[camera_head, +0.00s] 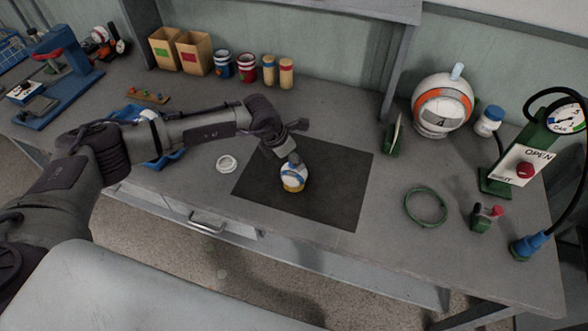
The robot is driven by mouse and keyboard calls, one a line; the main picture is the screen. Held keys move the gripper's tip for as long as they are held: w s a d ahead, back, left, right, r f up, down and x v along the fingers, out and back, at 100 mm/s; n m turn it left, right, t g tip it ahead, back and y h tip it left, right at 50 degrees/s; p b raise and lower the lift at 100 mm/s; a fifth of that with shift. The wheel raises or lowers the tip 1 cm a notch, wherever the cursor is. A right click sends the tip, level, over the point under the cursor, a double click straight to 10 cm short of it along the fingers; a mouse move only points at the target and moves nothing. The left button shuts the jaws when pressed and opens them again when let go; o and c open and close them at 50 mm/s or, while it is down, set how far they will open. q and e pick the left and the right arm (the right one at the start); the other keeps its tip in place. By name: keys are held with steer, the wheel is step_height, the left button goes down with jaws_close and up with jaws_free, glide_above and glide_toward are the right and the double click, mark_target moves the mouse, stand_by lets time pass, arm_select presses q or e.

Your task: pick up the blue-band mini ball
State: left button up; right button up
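The mini ball (293,180) sits on the dark mat (340,195) in the middle of the bench. It is small and white with blue marks and a yellow lower part. My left arm reaches in from the left, and my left gripper (290,153) is just above and behind the ball, with a dark finger part close to its top. I cannot tell whether it touches the ball or how far the fingers are apart. My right gripper is not in view.
A white ring-like piece (227,164) lies left of the mat. A green ring (426,207), a small green device (484,218) and a gauge stand (521,168) are on the right. An orange-white helmet-like ball (441,105) stands behind. Boxes (194,53) and cans line the back.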

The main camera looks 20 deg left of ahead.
arm_select(q)
steer(key=shift+x, duration=1)
steer(key=shift+r, duration=0.1)
jaws_close()
